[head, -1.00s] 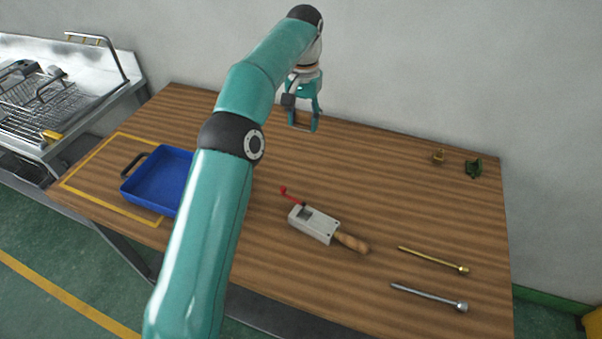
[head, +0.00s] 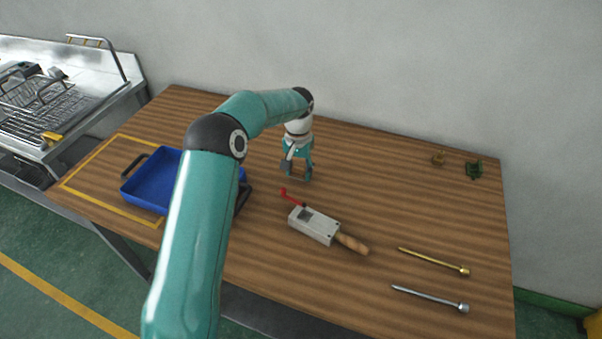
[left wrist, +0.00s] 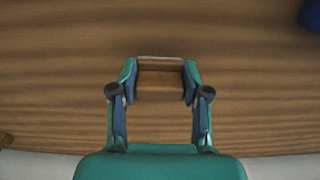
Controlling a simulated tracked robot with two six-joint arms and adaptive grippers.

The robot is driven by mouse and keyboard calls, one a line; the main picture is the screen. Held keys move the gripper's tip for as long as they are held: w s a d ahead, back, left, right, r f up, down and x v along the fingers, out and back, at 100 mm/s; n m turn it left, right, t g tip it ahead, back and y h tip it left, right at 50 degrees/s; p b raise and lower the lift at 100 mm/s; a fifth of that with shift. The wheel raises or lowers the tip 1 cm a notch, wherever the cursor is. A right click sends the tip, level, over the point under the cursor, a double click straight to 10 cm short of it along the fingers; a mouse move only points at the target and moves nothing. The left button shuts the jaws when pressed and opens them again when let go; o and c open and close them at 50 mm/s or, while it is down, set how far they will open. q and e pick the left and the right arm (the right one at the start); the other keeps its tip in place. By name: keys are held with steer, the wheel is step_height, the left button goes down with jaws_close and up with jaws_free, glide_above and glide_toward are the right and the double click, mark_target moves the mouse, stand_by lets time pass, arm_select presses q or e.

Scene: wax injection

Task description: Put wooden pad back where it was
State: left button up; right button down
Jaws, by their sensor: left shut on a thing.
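My left gripper (head: 298,176) is over the middle of the table, behind the grey metal mould with a wooden handle (head: 316,226). In the left wrist view, my left gripper (left wrist: 160,80) is shut on the wooden pad (left wrist: 160,78), a small brown block with a pale edge held between the two fingertips. In the head view the pad is small and hard to make out between the fingers. I cannot tell exactly how far the pad is above the table. My right gripper is not in view.
A blue tray (head: 152,187) with dark handles sits at the left, partly hidden by my arm, in a yellow outline. A brass rod (head: 433,260) and a steel rod (head: 429,298) lie front right.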

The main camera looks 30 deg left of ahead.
mark_target(298, 167)
arm_select(q)
steer(key=shift+f, duration=0.8)
steer(key=o, duration=1)
step_height(298, 167, up, 12)
steer(key=shift+r+b, duration=0.1)
steer(key=shift+b, duration=0.35)
